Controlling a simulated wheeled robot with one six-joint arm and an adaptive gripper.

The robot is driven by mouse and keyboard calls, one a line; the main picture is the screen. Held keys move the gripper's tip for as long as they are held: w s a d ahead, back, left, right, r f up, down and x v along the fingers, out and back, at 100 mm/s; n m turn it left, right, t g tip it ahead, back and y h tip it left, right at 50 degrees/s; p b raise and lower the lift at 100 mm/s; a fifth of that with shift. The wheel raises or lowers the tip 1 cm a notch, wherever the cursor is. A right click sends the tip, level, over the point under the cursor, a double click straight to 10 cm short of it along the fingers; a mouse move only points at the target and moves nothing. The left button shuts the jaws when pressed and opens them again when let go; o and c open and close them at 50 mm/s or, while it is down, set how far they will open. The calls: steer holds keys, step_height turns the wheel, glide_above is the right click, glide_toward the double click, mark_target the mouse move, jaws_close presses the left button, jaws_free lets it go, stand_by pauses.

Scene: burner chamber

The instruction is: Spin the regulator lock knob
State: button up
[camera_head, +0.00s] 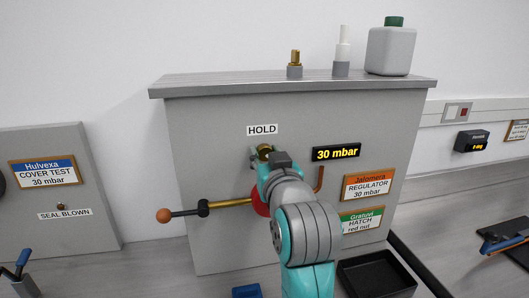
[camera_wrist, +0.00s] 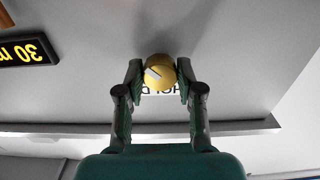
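The brass knob (camera_head: 264,149) is on the front of the grey cabinet (camera_head: 210,150), just below the HOLD label (camera_head: 262,130). In the wrist view the knob (camera_wrist: 159,73) is round and yellow, with a pale pointer mark set at a slant. My gripper (camera_wrist: 160,76) has one fingertip on each side of the knob, and both appear to touch it. In the head view my gripper (camera_head: 264,154) is largely hidden by my arm. An orange REGULATOR sign (camera_head: 368,185) is to the right.
A 30 mbar display (camera_head: 336,153) is right of the knob. Below are a lever with an orange ball (camera_head: 163,215) and a red part (camera_head: 260,203) half hidden by my arm. A bottle (camera_head: 390,50) and fittings stand on top. A black tray (camera_head: 376,275) lies at lower right.

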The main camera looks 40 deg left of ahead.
jaws_close()
steer(key=shift+m, duration=0.3)
steer(key=m, duration=0.6)
steer(key=shift+m, duration=0.8)
steer(key=m, duration=0.4)
steer(key=shift+m, duration=0.4)
steer(key=m, duration=0.3)
